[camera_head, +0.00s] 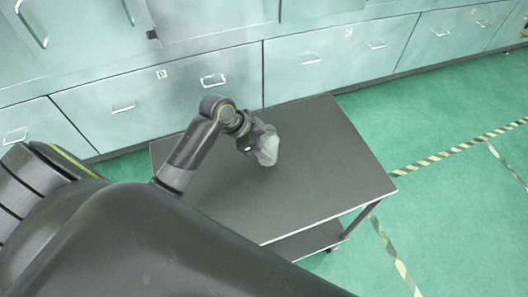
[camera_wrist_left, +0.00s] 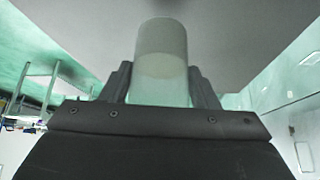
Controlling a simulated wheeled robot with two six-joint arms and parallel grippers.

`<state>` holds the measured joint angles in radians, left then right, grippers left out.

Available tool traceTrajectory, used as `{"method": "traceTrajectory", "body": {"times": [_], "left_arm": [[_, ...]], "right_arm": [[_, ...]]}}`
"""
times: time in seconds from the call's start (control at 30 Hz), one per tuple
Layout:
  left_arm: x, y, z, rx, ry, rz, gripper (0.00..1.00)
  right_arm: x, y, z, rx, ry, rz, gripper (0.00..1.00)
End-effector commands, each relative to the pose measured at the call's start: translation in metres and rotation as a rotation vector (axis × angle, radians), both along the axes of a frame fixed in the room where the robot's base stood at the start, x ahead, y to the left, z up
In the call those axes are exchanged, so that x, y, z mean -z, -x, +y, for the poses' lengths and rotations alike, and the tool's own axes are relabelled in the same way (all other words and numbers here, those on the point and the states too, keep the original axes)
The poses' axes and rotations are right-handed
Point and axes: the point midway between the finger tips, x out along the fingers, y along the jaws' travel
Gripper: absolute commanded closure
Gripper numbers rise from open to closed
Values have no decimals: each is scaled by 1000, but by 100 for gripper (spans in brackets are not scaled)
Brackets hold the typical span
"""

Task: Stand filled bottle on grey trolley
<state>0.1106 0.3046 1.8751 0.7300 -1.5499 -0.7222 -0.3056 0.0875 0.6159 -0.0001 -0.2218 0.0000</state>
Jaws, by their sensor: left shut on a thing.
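The filled bottle (camera_head: 267,149) is a pale, translucent cylinder, shown over the middle of the grey trolley's top (camera_head: 330,150). My left gripper (camera_head: 256,143) is shut on the bottle. In the left wrist view the bottle (camera_wrist_left: 162,60) stands between the two dark fingers of the left gripper (camera_wrist_left: 162,88), with a paler band at its end and a cloudy part below. The grey trolley top (camera_wrist_left: 230,30) fills the upper part of that view. I cannot tell whether the bottle touches the trolley top. My right gripper is not in view.
The trolley top is otherwise bare. It has a lower shelf (camera_head: 305,243) and a leg at the right. Pale green cabinets (camera_head: 190,80) with handles run behind it. Green floor (camera_head: 460,220) with striped tape lies open to the right.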

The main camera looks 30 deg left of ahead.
Motion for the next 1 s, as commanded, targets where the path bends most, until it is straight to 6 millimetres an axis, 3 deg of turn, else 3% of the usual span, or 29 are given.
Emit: {"method": "traceTrajectory", "body": {"times": [0.33,0.7,0.73,0.9,1.0], "left_arm": [[39,0,0,0,0,0,73],[44,0,0,0,-1,-2,73],[45,0,0,0,-1,-2,44],[44,0,0,0,-1,-2,24],[44,0,0,0,-1,-2,24]], "right_arm": [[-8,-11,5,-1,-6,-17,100],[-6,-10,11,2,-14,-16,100],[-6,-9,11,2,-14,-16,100],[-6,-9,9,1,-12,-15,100],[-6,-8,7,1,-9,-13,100]]}}
